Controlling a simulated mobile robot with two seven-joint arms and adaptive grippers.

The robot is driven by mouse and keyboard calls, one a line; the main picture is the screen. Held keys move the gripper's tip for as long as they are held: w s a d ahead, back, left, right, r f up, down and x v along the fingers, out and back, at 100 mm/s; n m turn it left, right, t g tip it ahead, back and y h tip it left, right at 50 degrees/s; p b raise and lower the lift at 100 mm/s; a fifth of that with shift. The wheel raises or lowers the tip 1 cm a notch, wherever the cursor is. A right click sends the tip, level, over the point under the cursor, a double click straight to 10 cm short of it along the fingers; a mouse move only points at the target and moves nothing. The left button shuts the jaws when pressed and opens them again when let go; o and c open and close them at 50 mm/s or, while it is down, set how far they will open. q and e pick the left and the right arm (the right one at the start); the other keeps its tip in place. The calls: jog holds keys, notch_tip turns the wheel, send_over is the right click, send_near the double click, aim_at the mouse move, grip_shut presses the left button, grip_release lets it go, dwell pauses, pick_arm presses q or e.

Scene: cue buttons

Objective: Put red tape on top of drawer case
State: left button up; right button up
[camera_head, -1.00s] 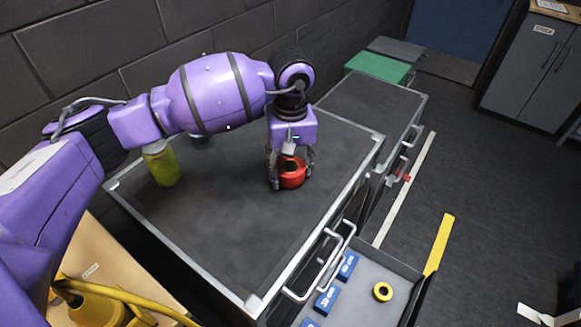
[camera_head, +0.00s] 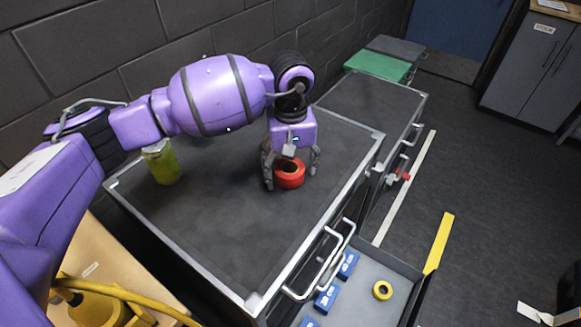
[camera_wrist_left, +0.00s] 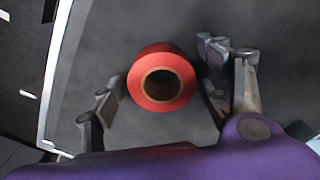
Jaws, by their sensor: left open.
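The red tape (camera_head: 290,174) is a red roll with a dark hole. It rests on the dark top of the drawer case (camera_head: 215,235), toward its far right part. My left gripper (camera_head: 291,176) is over the tape, pointing down, with its fingers spread on either side. In the left wrist view the red tape (camera_wrist_left: 161,83) lies between the open fingers, with a gap visible on each side. My right gripper is in neither view.
A yellow-green jar (camera_head: 161,164) stands on the case at the left. A second case (camera_head: 375,103) and a green box (camera_head: 378,67) stand behind. The front of the top is clear.

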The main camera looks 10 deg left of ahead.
pick_arm(q)
notch_tip(320, 180, up, 12)
jog(key=shift+r+b, duration=0.15)
jog(key=shift+b, duration=0.25)
